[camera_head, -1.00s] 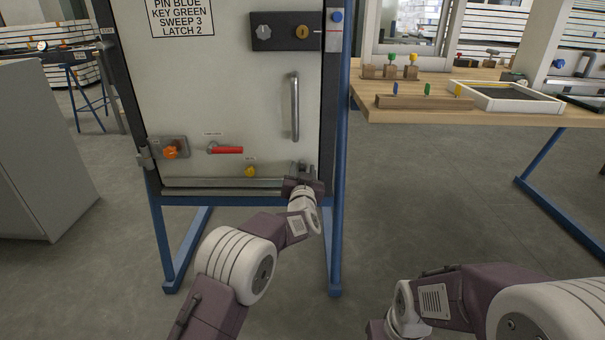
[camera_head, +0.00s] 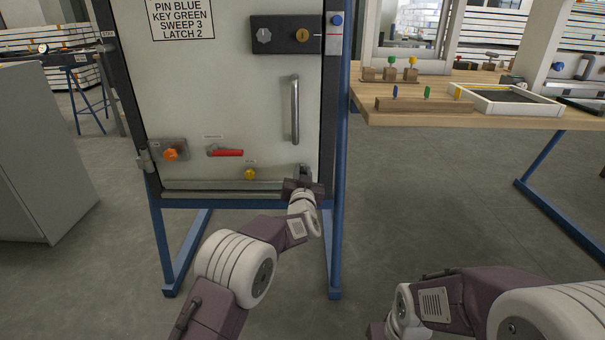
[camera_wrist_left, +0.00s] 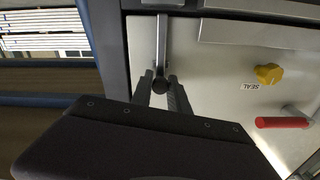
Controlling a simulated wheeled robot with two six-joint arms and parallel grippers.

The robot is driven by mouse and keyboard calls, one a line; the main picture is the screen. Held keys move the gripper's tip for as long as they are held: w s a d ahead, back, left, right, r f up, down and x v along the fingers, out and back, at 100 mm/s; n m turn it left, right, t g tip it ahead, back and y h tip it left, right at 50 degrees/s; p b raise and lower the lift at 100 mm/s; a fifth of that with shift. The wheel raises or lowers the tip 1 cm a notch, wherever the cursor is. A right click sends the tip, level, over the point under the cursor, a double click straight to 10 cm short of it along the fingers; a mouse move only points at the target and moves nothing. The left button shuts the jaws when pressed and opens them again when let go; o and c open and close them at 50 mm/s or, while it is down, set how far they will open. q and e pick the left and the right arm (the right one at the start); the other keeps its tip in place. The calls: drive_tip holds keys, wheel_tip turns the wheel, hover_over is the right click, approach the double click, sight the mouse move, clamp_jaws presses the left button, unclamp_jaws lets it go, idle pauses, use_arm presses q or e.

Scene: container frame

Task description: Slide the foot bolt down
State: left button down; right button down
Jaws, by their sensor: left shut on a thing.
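The foot bolt (camera_head: 304,171) is at the lower right corner of the pale door (camera_head: 230,100), mostly hidden behind my left gripper (camera_head: 303,181). In the left wrist view its grey rod (camera_wrist_left: 162,38) runs from the door edge to a dark round knob (camera_wrist_left: 160,85). The left gripper's two dark fingers (camera_wrist_left: 160,92) are shut on this knob, one on each side. My right gripper (camera_head: 377,332) is at the bottom edge of the head view, well away from the door; its fingers are cut off.
The door also carries a yellow seal knob (camera_head: 250,174), a red lever (camera_head: 226,153), an orange knob (camera_head: 171,155) and a vertical handle (camera_head: 295,110). A blue frame post (camera_head: 339,200) stands close right of the left gripper. A wooden workbench (camera_head: 420,119) is further right.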

use_arm(q)
drive_tip(key=shift+f, duration=0.1)
idle(0.8)
drive_tip(key=shift+f, duration=1.5)
drive_tip(key=c, duration=1.3)
unclamp_jaws()
drive_tip(key=shift+o, duration=0.2)
drive_tip(key=shift+r, duration=0.1)
